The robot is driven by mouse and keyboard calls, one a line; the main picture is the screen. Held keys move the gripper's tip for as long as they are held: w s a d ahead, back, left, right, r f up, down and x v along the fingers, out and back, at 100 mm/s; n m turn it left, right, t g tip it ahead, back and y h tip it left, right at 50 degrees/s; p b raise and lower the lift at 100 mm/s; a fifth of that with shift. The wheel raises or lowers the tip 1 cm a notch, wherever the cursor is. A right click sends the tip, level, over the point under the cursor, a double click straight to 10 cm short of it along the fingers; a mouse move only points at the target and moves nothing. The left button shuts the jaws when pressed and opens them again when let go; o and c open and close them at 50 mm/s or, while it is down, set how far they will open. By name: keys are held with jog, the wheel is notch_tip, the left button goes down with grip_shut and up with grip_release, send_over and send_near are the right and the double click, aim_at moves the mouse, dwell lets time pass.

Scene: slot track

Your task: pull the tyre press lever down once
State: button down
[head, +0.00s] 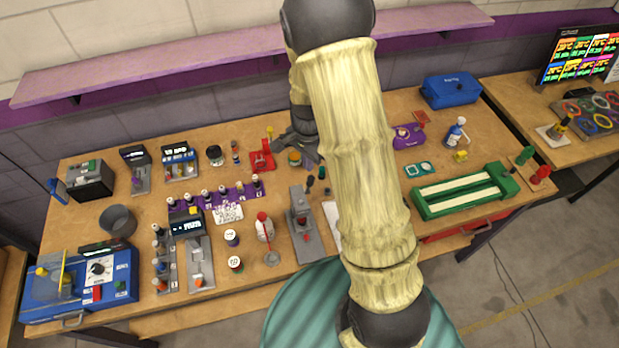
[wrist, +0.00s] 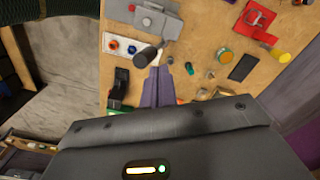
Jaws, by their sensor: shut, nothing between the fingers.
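A grey press-like device (head: 301,232) with a red part stands at the front middle of the bench in the head view. A grey device at the top of the wrist view (wrist: 152,18) looks like the same one. A black cylindrical grip (wrist: 146,54), which looks like its lever's handle, stands in front of it. My gripper (wrist: 160,74) is shut and empty, its purple-grey fingers pointing at the bench just below the black grip. I cannot tell whether they touch. In the head view my arm hides most of the gripper.
A red stand (head: 262,160) with a yellow knob is left of my gripper. A green track-like box (head: 463,191) lies to the right. Small jars and bottles crowd the bench left of the grey device. A purple shelf (head: 150,62) runs along the wall behind.

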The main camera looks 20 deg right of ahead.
notch_tip(320, 180, up, 6)
jog(key=w+p, duration=0.2)
jog(key=p, duration=0.3)
jog(key=shift+w, duration=0.15)
dwell(0.5)
dwell(0.5)
jog(key=s+f+n+t+b, duration=0.1)
jog(key=s+n+t+b, duration=0.1)
jog(key=s+n+b, duration=1)
jog(key=s+b, duration=0.1)
jog(key=s, duration=0.2)
jog(key=shift+s+f+t, duration=0.15)
jog(key=shift+s+t, duration=0.1)
jog(key=shift+t, duration=0.05)
jog(key=shift+d, duration=0.1)
dwell(0.3)
